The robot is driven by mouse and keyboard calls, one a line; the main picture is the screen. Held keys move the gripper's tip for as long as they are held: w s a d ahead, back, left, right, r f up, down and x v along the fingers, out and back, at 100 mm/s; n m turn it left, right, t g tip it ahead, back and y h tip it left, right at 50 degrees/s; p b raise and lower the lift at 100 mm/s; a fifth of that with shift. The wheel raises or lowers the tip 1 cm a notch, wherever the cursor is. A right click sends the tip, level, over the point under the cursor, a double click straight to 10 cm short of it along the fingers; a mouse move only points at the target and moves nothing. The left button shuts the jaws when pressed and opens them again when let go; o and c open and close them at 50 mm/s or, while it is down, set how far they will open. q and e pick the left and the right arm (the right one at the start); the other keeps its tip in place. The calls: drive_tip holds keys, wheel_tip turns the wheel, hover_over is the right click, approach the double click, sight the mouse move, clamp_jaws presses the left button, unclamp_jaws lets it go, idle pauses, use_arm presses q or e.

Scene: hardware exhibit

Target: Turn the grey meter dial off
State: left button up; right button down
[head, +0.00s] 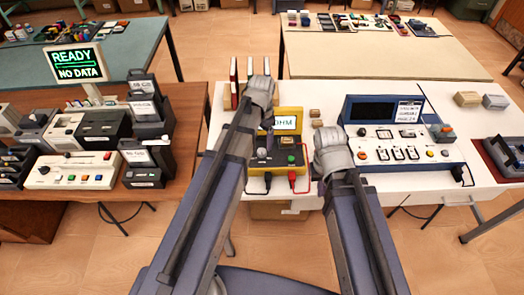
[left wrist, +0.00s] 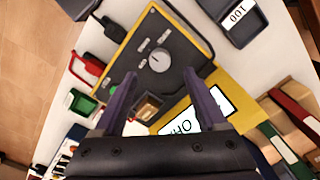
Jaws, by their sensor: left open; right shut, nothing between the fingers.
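The yellow meter (head: 290,147) stands on the white table in the head view, partly covered by my left arm. In the left wrist view its grey round dial (left wrist: 160,60) sits in the dark panel, with a white pointer mark and small white labels around it. My left gripper (left wrist: 160,75) is open and empty, its two fingers spread over the meter with the dial between and just beyond the tips. I cannot tell any contact.
A blue bench instrument (head: 400,140) stands right of the meter. A red plug (head: 292,180) and a black plug with leads are at the meter's front. Upright books (head: 235,80) stand behind it. A brown table (head: 70,205) with several devices is at left.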

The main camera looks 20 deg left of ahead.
sight(262, 151)
use_arm(q)
wheel_tip(262, 151, down, 6)
drive_tip(key=b, duration=0.4)
drive_tip(key=shift+r+b, duration=0.15)
drive_tip(key=shift+b, duration=0.25)
clamp_jaws()
